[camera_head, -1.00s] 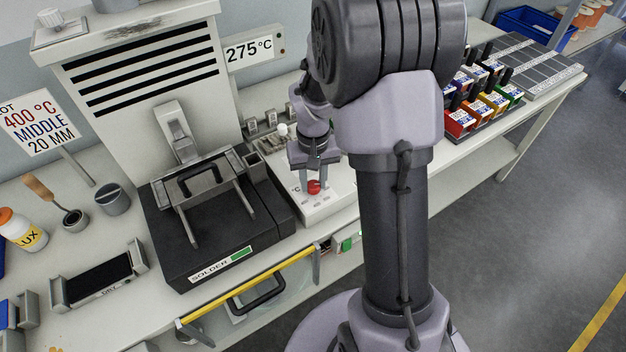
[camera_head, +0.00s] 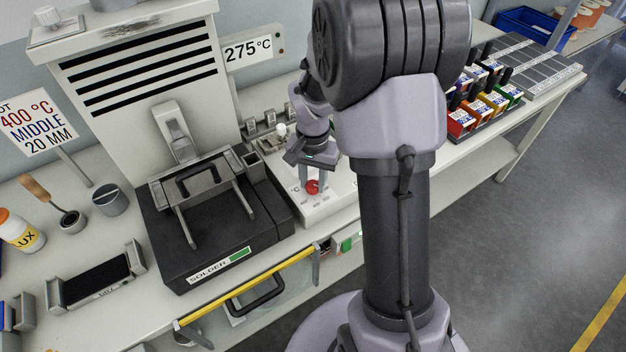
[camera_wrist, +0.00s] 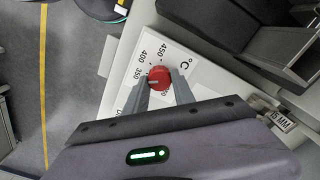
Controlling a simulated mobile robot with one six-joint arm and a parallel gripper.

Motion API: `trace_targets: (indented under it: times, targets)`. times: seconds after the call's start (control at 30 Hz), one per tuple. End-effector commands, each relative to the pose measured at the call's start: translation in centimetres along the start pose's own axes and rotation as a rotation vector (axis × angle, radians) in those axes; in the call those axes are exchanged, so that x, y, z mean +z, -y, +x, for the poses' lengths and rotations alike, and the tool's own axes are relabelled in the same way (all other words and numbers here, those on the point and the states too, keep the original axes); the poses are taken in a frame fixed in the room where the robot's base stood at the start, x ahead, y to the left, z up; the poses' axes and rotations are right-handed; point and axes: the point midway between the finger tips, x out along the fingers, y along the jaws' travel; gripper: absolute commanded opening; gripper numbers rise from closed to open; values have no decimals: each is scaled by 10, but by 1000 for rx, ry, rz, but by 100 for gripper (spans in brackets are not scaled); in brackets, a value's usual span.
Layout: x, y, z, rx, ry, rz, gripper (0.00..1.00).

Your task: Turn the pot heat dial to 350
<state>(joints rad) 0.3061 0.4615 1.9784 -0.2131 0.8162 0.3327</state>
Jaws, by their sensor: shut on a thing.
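The red heat dial (camera_head: 312,187) sits on the white control panel (camera_head: 318,207) right of the solder pot (camera_head: 215,215). My gripper (camera_head: 317,184) points down with its fingers shut on the dial. In the wrist view the two fingers stand on either side of the red dial (camera_wrist: 159,77). A pale pointer line on the dial points left, near the 350 mark and perhaps slightly below it. The marks 350, 400 and 450 show; the lower marks are mostly hidden by the fingers. The display sign (camera_head: 249,49) reads 275 °C.
A sign (camera_head: 37,122) at left reads 400 °C, middle, 20 mm. Above the pot stands a slatted extractor hood (camera_head: 140,65). A yellow bar (camera_head: 250,288) runs along the bench front. Several coloured bins (camera_head: 485,100) stand at right, behind my arm.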

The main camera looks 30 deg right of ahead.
Motion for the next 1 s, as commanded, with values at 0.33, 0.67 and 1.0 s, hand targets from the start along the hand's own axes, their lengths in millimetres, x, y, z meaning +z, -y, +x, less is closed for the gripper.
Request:
trace_targets:
  times: [0.33, 0.67, 1.0]
  targets:
    - [0, 0, 0, 0, -1, 5, 0]
    - [0, 0, 0, 0, 0, 5, 52]
    - [-1, 0, -40, -2, -3, 6, 52]
